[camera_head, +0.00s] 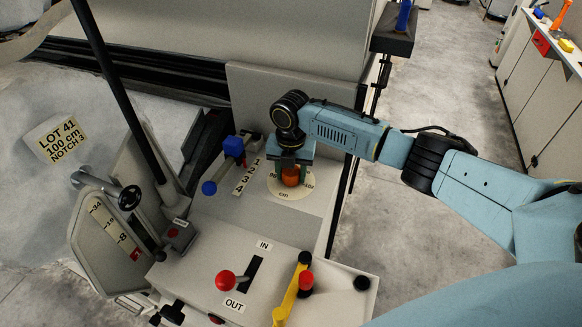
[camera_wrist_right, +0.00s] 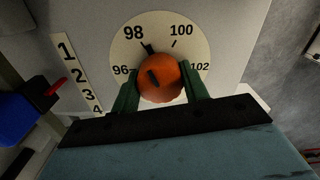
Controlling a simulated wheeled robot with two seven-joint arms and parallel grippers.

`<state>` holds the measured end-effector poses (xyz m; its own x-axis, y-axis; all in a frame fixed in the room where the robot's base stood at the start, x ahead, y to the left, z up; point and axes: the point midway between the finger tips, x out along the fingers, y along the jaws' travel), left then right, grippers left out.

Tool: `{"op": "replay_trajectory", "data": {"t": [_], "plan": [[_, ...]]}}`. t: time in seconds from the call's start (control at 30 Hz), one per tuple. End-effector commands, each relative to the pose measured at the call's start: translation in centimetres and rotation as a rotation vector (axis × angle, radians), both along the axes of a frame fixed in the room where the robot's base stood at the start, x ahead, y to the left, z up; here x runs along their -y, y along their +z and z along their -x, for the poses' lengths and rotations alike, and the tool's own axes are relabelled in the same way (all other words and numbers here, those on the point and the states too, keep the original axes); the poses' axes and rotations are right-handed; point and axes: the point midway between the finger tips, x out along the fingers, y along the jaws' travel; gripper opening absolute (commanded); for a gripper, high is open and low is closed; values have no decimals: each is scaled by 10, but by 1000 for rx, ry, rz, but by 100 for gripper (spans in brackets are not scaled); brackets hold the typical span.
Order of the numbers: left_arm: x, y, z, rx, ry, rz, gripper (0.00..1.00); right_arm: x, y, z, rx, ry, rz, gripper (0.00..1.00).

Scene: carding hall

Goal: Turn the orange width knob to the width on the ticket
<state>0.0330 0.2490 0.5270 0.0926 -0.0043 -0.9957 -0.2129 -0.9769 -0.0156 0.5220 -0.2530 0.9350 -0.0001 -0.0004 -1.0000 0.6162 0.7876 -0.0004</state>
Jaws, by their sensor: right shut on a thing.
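The orange width knob (camera_head: 291,176) sits on a round cream dial (camera_head: 283,192) marked in cm on the machine's panel. My right gripper (camera_head: 290,168) comes down over it, with its green fingers on either side of the knob, shut on it. In the right wrist view the knob (camera_wrist_right: 160,84) is between the fingertips, and the dial (camera_wrist_right: 128,50) reads 96, 98, 100 and 102. A black pointer above the knob is at the 98 mark. The ticket (camera_head: 62,138) at the left reads LOT 41, 100 cm, NOTCH 3. My left gripper is not in view.
Left of the dial are a 1-to-4 notch scale (camera_head: 249,176) and a blue-handled lever (camera_head: 233,146). In front are a red-knobbed IN/OUT lever (camera_head: 226,280) and a yellow lever (camera_head: 291,290). Grey floor lies right.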

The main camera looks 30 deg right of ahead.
Motion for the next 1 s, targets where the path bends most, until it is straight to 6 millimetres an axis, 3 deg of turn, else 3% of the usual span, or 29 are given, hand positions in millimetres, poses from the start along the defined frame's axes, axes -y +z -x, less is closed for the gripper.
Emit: {"op": "replay_trajectory", "data": {"t": [0.1,0.5,1.0], "plan": [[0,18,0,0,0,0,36,0,5,0,-2,-96,-1,22],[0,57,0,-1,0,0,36,0,5,0,-1,-474,-1,22],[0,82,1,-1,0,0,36,1,3,-1,2,-822,1,22]]}}
